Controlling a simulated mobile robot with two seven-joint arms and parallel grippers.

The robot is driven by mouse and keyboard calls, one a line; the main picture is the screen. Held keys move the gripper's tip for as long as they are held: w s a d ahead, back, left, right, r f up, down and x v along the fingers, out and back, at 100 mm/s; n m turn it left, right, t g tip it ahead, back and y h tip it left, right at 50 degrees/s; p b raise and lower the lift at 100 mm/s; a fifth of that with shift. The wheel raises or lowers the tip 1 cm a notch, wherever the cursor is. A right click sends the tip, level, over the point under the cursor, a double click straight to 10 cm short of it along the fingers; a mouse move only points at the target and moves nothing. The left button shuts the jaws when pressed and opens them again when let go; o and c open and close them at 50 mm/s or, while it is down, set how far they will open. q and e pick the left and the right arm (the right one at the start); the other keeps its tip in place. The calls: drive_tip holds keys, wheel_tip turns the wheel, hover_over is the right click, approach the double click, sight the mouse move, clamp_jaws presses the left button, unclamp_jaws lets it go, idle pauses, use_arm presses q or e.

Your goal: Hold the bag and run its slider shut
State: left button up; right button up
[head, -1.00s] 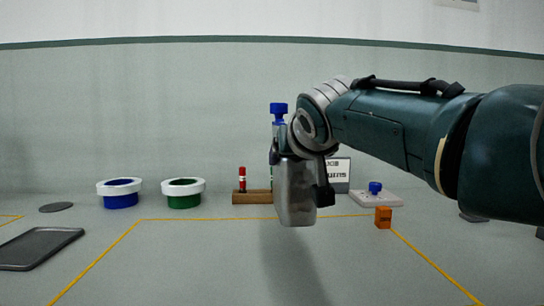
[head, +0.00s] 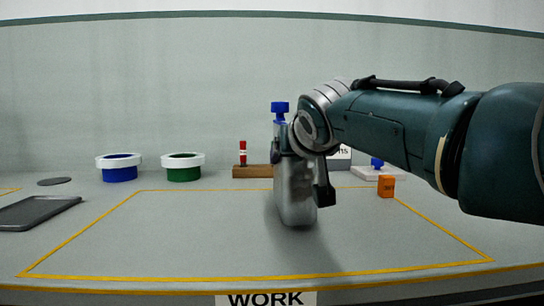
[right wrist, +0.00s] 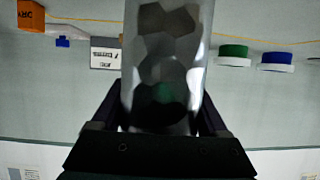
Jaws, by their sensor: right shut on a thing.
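My right gripper (head: 300,172) is shut on a grey, shiny, upright container (head: 295,205) in the head view. A blue top (head: 280,107) on a clear neck sticks up above the gripper. The container's foot is at or just above the table, inside the yellow outline; I cannot tell if it touches. In the right wrist view the container (right wrist: 165,60) stands between the fingers of the gripper (right wrist: 160,108), with a mottled, reflective surface. I make out no bag and no slider. My left gripper is not in view.
An orange block (head: 386,187), a white base with a blue knob (head: 377,172) and a sign (head: 342,158) stand right. Behind are a wooden rack (head: 252,171), a green tub (head: 183,174) and a blue tub (head: 120,174). A dark tray (head: 38,213) lies left. The outlined middle is mostly clear.

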drive_tip(key=shift+f+b, duration=0.55)
drive_tip(key=shift+b, duration=0.1)
idle(0.6)
drive_tip(key=o, duration=1.5)
drive_tip(key=shift+o, duration=0.2)
drive_tip(key=shift+s, duration=0.1)
